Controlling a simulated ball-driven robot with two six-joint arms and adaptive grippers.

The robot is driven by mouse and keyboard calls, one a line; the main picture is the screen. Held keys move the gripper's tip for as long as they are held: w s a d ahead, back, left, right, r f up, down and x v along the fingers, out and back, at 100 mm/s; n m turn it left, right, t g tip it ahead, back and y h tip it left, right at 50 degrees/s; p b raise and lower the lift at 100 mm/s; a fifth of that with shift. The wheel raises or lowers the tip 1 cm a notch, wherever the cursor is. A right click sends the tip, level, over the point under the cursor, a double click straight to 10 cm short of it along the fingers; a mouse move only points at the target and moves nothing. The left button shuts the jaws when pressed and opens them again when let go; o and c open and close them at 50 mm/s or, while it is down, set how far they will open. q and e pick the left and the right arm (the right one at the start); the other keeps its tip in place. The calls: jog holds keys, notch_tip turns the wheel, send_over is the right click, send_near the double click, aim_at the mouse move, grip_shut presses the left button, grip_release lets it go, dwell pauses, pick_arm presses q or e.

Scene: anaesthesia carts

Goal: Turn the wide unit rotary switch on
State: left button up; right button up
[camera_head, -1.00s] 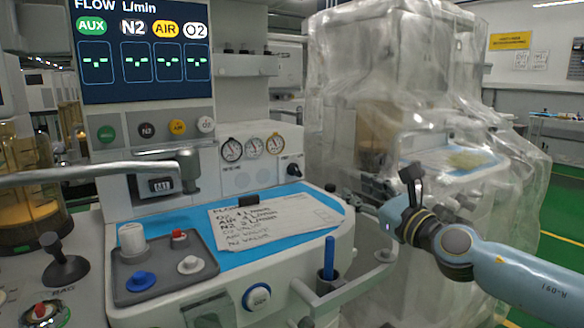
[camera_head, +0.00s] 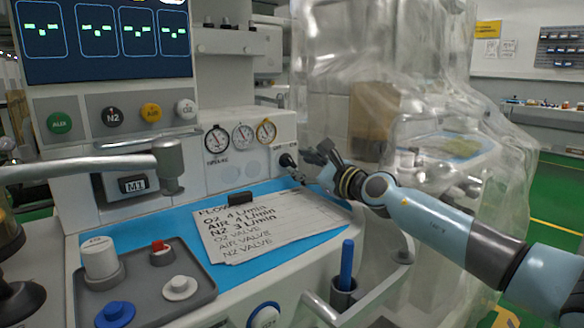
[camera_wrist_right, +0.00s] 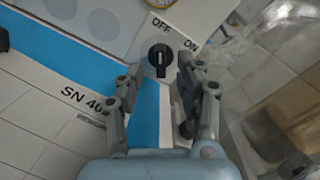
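The rotary switch (camera_head: 286,160) is a small black knob on the white cart's front panel, right of the gauges. In the right wrist view the black knob (camera_wrist_right: 160,60) sits below the printed words OFF and ON. Its grip bar runs up and down in that picture, roughly in line with OFF. My right gripper (camera_head: 314,160) is just right of the switch in the head view. In the wrist view the right gripper (camera_wrist_right: 163,74) is open, its fingers either side of the knob and apart from it. My left gripper is not in view.
A paper sheet (camera_head: 265,225) lies on the blue worktop (camera_head: 85,255) below the panel. A blue pen-like stick (camera_head: 347,262) stands in a holder at the front. Plastic-wrapped equipment (camera_head: 390,60) is behind my right arm. A grey bar (camera_head: 85,167) crosses the left side.

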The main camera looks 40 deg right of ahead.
aim_at(291, 160)
jog(key=shift+w+a+b, duration=0.15)
jog(key=shift+w+b, duration=0.35)
jog(key=shift+w, duration=1.45)
grip_shut()
